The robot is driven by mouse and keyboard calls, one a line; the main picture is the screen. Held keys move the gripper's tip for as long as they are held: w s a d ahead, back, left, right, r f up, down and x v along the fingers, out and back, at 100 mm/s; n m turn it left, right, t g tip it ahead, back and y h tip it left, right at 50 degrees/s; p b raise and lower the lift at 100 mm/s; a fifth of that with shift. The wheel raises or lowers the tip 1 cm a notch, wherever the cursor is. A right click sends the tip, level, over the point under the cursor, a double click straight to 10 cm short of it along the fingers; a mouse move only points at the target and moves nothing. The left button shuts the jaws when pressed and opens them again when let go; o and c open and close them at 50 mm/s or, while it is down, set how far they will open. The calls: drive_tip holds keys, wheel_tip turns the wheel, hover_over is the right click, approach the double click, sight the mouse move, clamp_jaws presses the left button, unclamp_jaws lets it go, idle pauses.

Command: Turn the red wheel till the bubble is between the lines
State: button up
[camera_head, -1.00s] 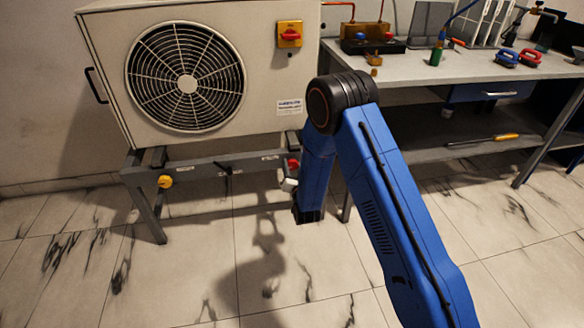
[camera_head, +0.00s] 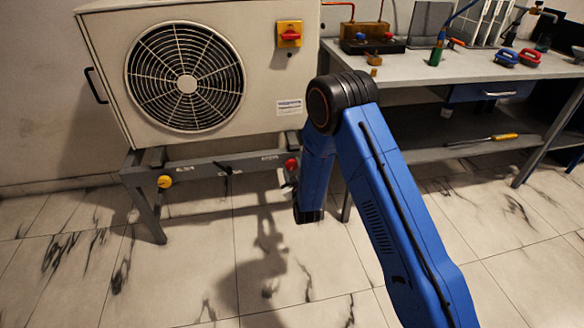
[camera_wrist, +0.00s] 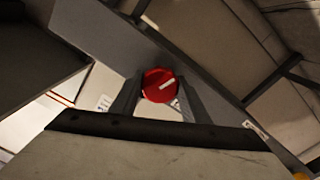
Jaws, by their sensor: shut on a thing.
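The red wheel (camera_head: 291,165) sits on the grey frame rail below the fan unit, near its right end. In the wrist view the red wheel (camera_wrist: 159,85) is round with a white line slanting up to the right. My gripper (camera_wrist: 157,90) is shut on it, with one finger at each side. In the head view my gripper (camera_head: 290,176) is small and partly hidden by my blue arm. I cannot make out a bubble or its lines in either view.
A yellow wheel (camera_head: 164,181) is on the rail's left end, with a black lever (camera_head: 223,167) between. The fan unit (camera_head: 112,60) stands above. A workbench (camera_head: 440,68) with tools is at the right. The tiled floor in front is clear.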

drive_tip(key=n, duration=1)
drive_tip(key=shift+n, duration=2.5)
drive_tip(key=o, duration=1.1)
drive_tip(key=shift+c, duration=0.2)
drive_tip(key=shift+s, duration=0.1)
drive_tip(key=v, duration=1.7)
